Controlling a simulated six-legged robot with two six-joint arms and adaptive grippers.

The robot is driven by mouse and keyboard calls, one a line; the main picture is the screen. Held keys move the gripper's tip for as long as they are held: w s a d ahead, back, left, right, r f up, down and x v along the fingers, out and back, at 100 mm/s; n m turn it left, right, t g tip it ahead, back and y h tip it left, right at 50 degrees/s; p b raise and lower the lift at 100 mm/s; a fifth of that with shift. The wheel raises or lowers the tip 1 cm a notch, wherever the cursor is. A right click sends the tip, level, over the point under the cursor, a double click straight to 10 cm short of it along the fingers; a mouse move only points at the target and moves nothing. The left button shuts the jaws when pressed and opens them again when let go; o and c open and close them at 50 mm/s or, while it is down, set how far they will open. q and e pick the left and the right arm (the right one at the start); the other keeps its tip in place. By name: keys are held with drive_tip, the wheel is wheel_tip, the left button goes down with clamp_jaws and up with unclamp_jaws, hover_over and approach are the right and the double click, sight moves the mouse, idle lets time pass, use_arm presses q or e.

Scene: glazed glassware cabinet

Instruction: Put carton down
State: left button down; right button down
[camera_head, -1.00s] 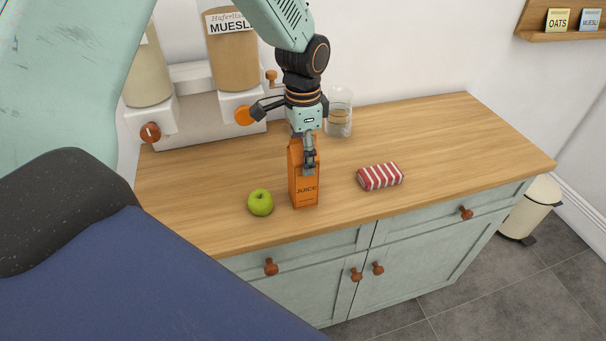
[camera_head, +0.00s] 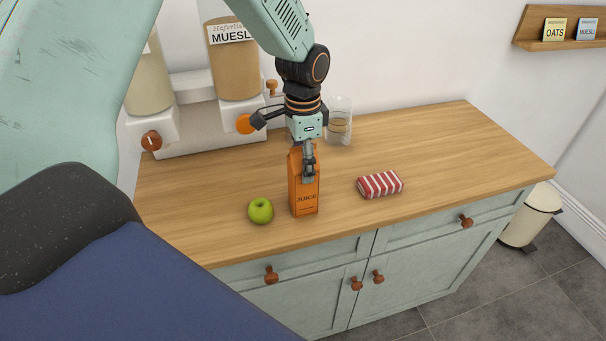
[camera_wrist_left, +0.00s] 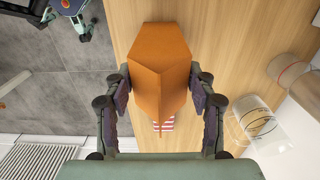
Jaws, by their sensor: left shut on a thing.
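The orange juice carton (camera_head: 305,200) is upright at the countertop (camera_head: 440,150), between the green apple and the striped cloth. Whether its base touches the wood I cannot tell. My left gripper (camera_head: 308,172) is shut on the carton's upper part from above. In the left wrist view the carton (camera_wrist_left: 160,75) fills the middle, with the fingers (camera_wrist_left: 162,92) pressed against both its sides. My right gripper is not in view.
The green apple (camera_head: 260,210) is close left of the carton. The folded red-striped cloth (camera_head: 380,185) lies to the right. A glass (camera_head: 339,122) stands behind, near the muesli dispenser (camera_head: 235,70). The counter's right side is clear.

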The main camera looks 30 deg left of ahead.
use_arm(q)
wheel_tip(320, 180, up, 10)
drive_tip(key=shift+f, duration=0.2)
drive_tip(key=shift+w+r, duration=0.1)
drive_tip(key=shift+r, duration=0.1)
